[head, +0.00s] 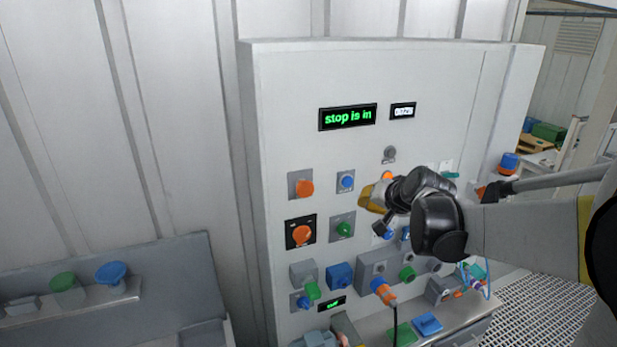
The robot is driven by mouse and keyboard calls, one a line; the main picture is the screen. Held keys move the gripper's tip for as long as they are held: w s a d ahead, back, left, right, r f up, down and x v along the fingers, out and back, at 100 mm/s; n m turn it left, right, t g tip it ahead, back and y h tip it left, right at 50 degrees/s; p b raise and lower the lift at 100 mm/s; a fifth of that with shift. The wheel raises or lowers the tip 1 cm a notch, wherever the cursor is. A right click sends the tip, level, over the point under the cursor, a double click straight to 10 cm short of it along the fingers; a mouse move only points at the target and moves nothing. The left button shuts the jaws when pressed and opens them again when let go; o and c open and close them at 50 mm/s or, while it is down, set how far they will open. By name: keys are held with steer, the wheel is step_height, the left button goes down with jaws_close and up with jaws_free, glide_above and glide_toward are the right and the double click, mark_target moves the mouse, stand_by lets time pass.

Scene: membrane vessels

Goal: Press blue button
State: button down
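A small round blue button (347,181) sits on a grey plate in the upper row of the white panel (290,110). Another blue round control (388,235) shows lower on the panel, partly hidden by my arm. A third small blue control (303,301) is at the lower left of the panel. My gripper (368,199), with a yellowish end, is in front of the panel, right of and a little below the upper blue button in the picture. Whether it touches the panel, or is open or shut, I cannot tell.
Orange knobs (304,188) and a green button (344,229) surround the blue one. A ledge below holds blocks, with a black cable (395,325) hanging there. A large blue mushroom button (111,271) is on the left console.

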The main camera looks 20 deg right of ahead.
glide_toward(348, 190)
steer(key=shift+s+f+b+x, duration=0.1)
steer(key=shift+f+b+x, duration=0.05)
steer(key=shift+x, duration=0.65)
steer(key=shift+s+f+b+x, duration=0.1)
steer(key=shift+x, duration=0.7)
steer(key=shift+s+f+b+x, duration=0.1)
steer(key=shift+f+b+x, duration=0.05)
steer(key=shift+x, duration=0.7)
steer(key=shift+w, duration=0.1)
steer(key=shift+w, duration=0.35)
steer(key=shift+w+a+b, duration=0.1)
steer(key=shift+w+b, duration=0.2)
steer(key=shift+w, duration=0.1)
steer(key=shift+s, duration=0.85)
steer(key=s, duration=0.5)
stand_by(0.4)
